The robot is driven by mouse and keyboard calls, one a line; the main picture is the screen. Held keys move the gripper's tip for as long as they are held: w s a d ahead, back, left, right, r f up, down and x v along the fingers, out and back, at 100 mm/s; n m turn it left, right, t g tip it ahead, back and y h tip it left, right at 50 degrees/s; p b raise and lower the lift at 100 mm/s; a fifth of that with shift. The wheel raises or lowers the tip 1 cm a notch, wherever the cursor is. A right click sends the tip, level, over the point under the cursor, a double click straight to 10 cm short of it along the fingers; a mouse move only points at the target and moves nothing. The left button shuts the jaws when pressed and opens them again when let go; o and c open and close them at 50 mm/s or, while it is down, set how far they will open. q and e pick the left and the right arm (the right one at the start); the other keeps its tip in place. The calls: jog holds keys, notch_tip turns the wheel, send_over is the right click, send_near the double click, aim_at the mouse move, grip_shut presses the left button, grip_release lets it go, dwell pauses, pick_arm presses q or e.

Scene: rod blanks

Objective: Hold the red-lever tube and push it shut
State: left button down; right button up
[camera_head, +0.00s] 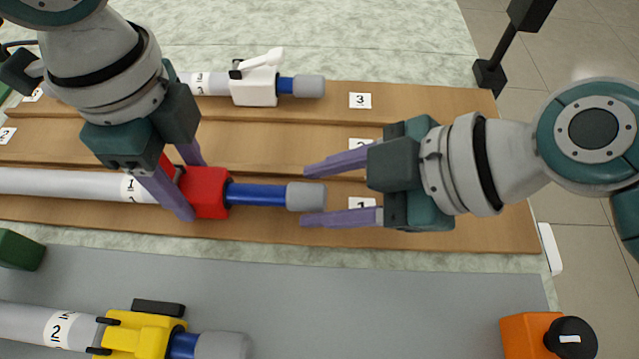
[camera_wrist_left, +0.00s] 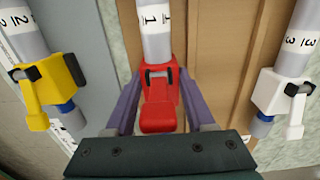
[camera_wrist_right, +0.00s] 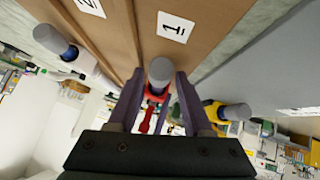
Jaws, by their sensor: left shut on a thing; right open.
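The red-lever tube (camera_head: 80,184) lies in the front groove of the brown wooden board. It has a grey barrel marked 1, a red clamp block (camera_head: 205,193), a blue rod (camera_head: 256,195) and a grey end cap (camera_head: 306,196). My left gripper (camera_head: 188,190) is shut on the tube at the red block. The red lever (camera_wrist_left: 158,118) shows between its fingers in the left wrist view. My right gripper (camera_head: 312,196) is open, its fingers on either side of the grey cap, which also shows in the right wrist view (camera_wrist_right: 160,72).
A white-block tube (camera_head: 254,86) lies in the back groove by label 3. A yellow-block tube (camera_head: 145,335) lies on the grey mat in front. An orange box with a black knob (camera_head: 530,335) stands front right. The board's middle groove is empty where visible.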

jog(key=shift+a+f, duration=0.3)
jog(key=shift+c, duration=0.2)
grip_shut()
dwell(1.1)
